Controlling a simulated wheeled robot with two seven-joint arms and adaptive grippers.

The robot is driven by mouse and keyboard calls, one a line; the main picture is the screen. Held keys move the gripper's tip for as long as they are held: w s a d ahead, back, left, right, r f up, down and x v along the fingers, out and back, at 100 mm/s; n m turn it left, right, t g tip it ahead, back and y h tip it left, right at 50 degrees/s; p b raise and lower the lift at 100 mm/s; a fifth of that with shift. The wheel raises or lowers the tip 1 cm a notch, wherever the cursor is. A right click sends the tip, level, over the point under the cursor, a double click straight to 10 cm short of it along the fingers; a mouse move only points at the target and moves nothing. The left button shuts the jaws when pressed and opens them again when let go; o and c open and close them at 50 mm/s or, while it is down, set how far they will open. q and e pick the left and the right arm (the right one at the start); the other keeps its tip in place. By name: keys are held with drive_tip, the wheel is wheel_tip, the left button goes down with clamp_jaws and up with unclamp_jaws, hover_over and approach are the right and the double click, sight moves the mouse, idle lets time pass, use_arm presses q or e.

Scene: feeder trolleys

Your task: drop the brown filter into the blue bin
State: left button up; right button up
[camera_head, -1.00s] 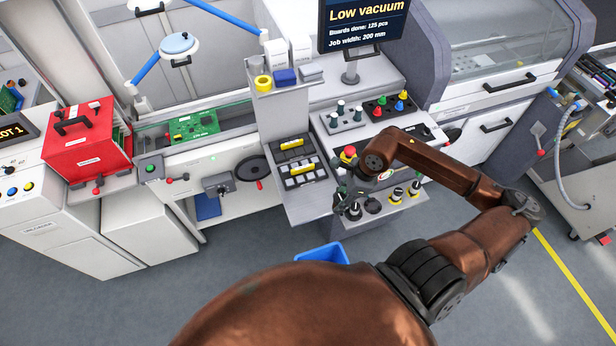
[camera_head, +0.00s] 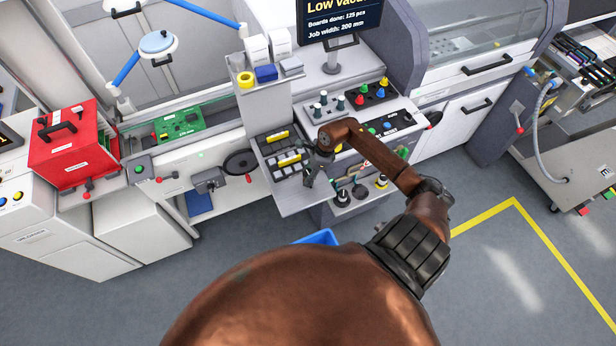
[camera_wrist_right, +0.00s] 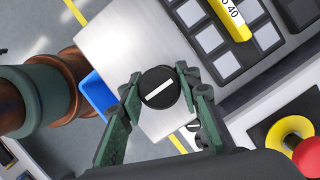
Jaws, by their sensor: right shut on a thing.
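My right gripper (camera_head: 318,168) is shut on a round black-topped thing (camera_wrist_right: 159,88) with a white bar across it. I take it for the filter; its sides are mostly hidden and no brown shows clearly. In the right wrist view it sits between the green fingers, above a bare grey worktop. The blue bin (camera_head: 318,237) stands on the floor in front of the machine, partly hidden by my own brown arm. It also shows in the right wrist view (camera_wrist_right: 95,92), left of the fingers. My left gripper is not in view.
A tray of dark compartments with yellow labels (camera_head: 288,158) lies behind the gripper. A front shelf holds several dark and yellow-marked round pieces (camera_head: 342,197). A control panel with coloured knobs (camera_head: 376,88) is farther back. The grey floor (camera_head: 250,225) beside the bin is clear.

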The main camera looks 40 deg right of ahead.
drive_tip(key=shift+f, duration=0.85)
drive_tip(key=shift+f, duration=0.1)
drive_tip(key=o, duration=1.2)
drive_tip(key=shift+c, duration=0.2)
